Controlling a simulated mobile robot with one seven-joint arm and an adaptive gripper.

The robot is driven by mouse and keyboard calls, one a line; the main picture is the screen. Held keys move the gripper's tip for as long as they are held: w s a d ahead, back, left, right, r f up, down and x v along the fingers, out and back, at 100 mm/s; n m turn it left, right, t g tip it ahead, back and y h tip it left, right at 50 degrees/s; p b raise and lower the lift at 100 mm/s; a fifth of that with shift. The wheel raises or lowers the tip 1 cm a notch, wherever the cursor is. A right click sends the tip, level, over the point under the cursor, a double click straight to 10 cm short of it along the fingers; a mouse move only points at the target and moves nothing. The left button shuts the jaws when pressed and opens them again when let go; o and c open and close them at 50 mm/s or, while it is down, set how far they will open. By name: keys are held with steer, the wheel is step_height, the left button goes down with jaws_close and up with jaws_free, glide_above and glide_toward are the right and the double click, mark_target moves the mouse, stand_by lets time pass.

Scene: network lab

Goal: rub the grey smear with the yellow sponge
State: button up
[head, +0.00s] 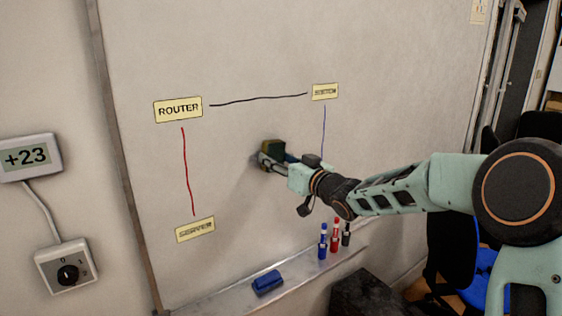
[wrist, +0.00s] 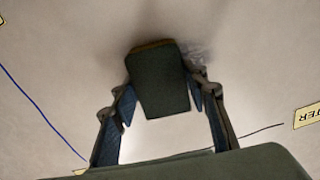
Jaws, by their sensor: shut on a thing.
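My gripper (head: 268,161) is shut on the sponge (head: 273,147), in front of the middle of the whiteboard (head: 245,60). In the wrist view the sponge (wrist: 158,82) shows a dark green back and a thin yellow-brown edge at its far side, between both fingers (wrist: 160,98). The sponge is at or very near the board; I cannot tell whether it touches. A faint grey smear (wrist: 197,53) shows on the board just right of the sponge in the wrist view. Part of it may be hidden behind the sponge. In the head view I cannot make the smear out clearly.
A ROUTER label (head: 178,109), two other labels, and red (head: 187,170), black (head: 259,99) and blue (head: 323,130) lines surround the gripper. The tray (head: 228,302) below holds a blue eraser (head: 267,283) and three markers (head: 334,236). A chair stands right.

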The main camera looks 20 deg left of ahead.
mark_target(267, 170)
steer(key=shift+s+a+f+b, duration=0.1)
steer(key=shift+s+a+b, duration=1)
steer(key=shift+s, duration=0.15)
steer(key=shift+s+a+b, duration=1.05)
steer(key=shift+s+b, duration=0.05)
steer(key=shift+s, duration=0.1)
steer(key=shift+s+a+r, duration=0.2)
steer(key=shift+s+a, duration=0.05)
steer(key=shift+s, duration=0.1)
steer(key=shift+w+d+r+p, duration=0.1)
steer(key=shift+w+d+p, duration=0.3)
steer(key=shift+w+p, duration=0.05)
steer(key=shift+w+d+p, duration=0.8)
steer(key=shift+w+d, duration=0.15)
steer(key=shift+w, duration=0.2)
steer(key=shift+w+d+p, duration=1.2)
steer(key=shift+w+p, duration=0.1)
steer(key=shift+w, duration=0.1)
steer(key=shift+w+d+p, duration=0.8)
steer(key=shift+w+p, duration=0.15)
steer(key=shift+p, duration=0.05)
steer(key=shift+s+a+f+b, duration=0.2)
steer(key=shift+s+a+b, duration=0.65)
steer(key=shift+s+b, duration=0.25)
steer(key=shift+s+a+f+b, duration=0.1)
steer(key=shift+s+a+b, duration=1.95)
steer(key=shift+s, duration=0.1)
steer(key=shift+s+a+b, duration=0.45)
steer(key=shift+s+a, duration=0.1)
steer(key=shift+s, duration=0.15)
